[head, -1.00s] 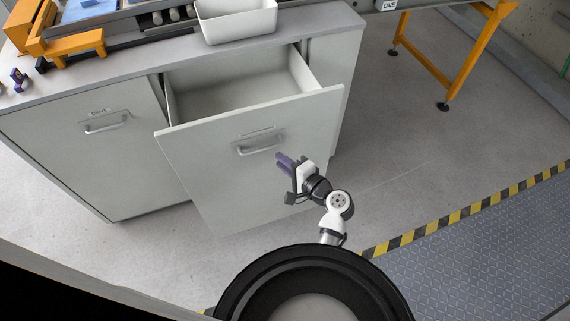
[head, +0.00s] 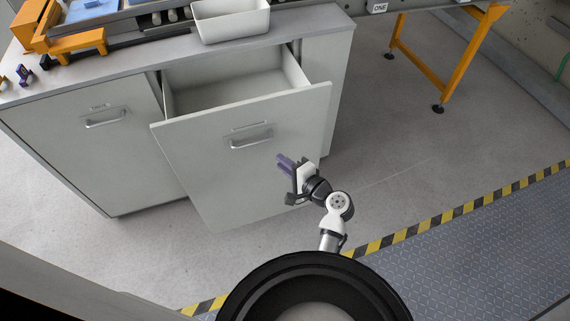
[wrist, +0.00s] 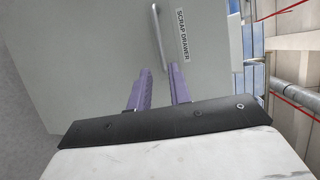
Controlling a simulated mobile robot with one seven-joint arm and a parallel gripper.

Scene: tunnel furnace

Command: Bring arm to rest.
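My gripper (head: 281,163) has two purple fingers and hangs in front of the open drawer's grey front (head: 205,165), to the lower right of its metal handle (head: 250,137). In the wrist view the fingers (wrist: 160,71) stand apart with an empty gap between them. They point towards the drawer front, where the handle (wrist: 157,35) and a "SCRAP DRAWER" label (wrist: 183,36) show beyond the tips. The fingers look clear of the handle.
The pulled-out drawer juts from the grey cabinet (head: 70,150). A white bin (head: 232,22) stands on the worktop above it. An orange frame leg (head: 470,60) stands at the upper right. Open floor (head: 400,170) lies right of the drawer, up to a yellow-black striped edge (head: 450,217).

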